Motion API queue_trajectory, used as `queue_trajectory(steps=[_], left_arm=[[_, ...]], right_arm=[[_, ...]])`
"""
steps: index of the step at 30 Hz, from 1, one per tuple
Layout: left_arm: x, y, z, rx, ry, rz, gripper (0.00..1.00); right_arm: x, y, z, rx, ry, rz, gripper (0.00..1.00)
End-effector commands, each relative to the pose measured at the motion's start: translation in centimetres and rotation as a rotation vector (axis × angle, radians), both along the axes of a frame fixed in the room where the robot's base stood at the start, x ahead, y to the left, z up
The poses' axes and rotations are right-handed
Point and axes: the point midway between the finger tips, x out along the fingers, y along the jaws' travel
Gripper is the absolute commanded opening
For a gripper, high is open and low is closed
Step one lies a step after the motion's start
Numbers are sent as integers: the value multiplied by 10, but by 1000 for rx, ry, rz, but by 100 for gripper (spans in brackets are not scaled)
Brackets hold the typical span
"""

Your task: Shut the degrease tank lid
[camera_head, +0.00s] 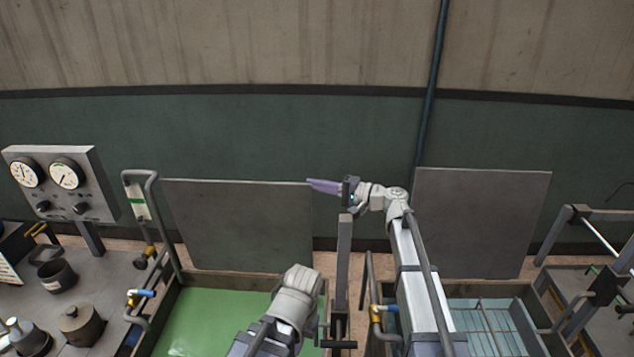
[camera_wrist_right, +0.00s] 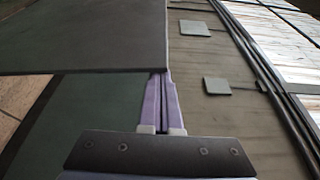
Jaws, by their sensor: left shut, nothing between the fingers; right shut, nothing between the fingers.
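Two tanks stand side by side with dark flat lids raised upright: the left tank (camera_head: 172,308) holds green liquid, the right tank (camera_head: 530,308) pale blue liquid. I cannot read which is the degrease tank. My right gripper (camera_head: 325,186) has its purple fingers shut and empty at the top right corner of the left lid (camera_head: 240,228). In the right wrist view the fingers (camera_wrist_right: 161,105) reach the edge of a dark panel (camera_wrist_right: 90,38); contact is unclear. The right lid (camera_head: 482,222) stands behind my right arm. My left gripper (camera_head: 298,285) is low over the green tank; its fingers are hidden.
A grey post (camera_head: 343,265) stands between the tanks. A gauge box (camera_head: 62,183), a dark pot (camera_head: 57,275) and a lidded pot (camera_head: 80,325) are at left. Pipes with blue-handled valves (camera_head: 140,294) flank the tanks. A metal frame (camera_head: 590,285) stands at right.

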Motion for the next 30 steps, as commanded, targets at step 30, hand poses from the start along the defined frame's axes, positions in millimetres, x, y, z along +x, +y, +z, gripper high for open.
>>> queue_trajectory(steps=[30], left_arm=[[0, 0, 1, 0, 0, 0, 0]], right_arm=[[2, -81, 1, 0, 0, -2, 0]])
